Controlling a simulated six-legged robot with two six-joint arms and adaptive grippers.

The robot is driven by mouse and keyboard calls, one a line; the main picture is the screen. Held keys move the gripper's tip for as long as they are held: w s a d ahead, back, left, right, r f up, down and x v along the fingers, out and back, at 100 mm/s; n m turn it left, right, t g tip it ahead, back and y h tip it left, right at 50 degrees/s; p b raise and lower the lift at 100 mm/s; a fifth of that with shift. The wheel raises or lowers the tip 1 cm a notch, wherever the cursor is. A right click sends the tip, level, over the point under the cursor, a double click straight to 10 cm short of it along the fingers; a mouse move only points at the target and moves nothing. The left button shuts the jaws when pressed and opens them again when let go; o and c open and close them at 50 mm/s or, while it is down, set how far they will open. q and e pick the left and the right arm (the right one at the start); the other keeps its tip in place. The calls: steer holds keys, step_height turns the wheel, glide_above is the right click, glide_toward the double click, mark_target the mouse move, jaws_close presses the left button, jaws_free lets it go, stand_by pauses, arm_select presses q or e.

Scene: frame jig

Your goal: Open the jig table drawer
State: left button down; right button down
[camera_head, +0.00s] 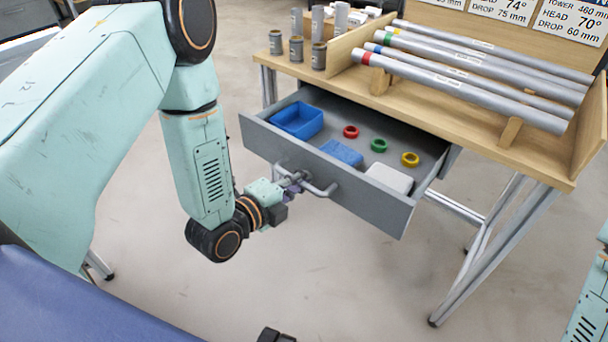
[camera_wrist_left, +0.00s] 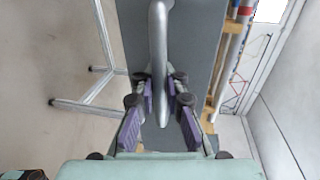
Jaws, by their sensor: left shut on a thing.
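The grey drawer (camera_head: 365,205) of the jig table (camera_head: 450,95) stands pulled out from under the wooden top. Its bar handle (camera_head: 320,190) is on the front panel. In the left wrist view the handle (camera_wrist_left: 157,50) runs between the purple-padded fingers of my left gripper (camera_wrist_left: 160,100). The grey drawer front (camera_wrist_left: 200,40) shows behind it. My right gripper is not clearly in view; only a part of my right arm shows at the right edge of the head view.
Inside the drawer are a blue bin (camera_head: 297,121), a blue block (camera_head: 342,152), a white block (camera_head: 389,179) and red (camera_head: 351,131), green (camera_head: 378,145) and yellow (camera_head: 410,159) rings. Several grey tubes (camera_head: 470,85) lie on the table. The floor before the drawer is clear.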

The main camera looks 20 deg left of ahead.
arm_select(q)
steer(key=shift+s+a+r, duration=0.15)
steer(key=shift+r, duration=0.05)
steer(key=c, duration=1.8)
jaws_free()
steer(key=o, duration=0.4)
steer(key=shift+f, duration=0.15)
steer(key=shift+v, duration=5.95)
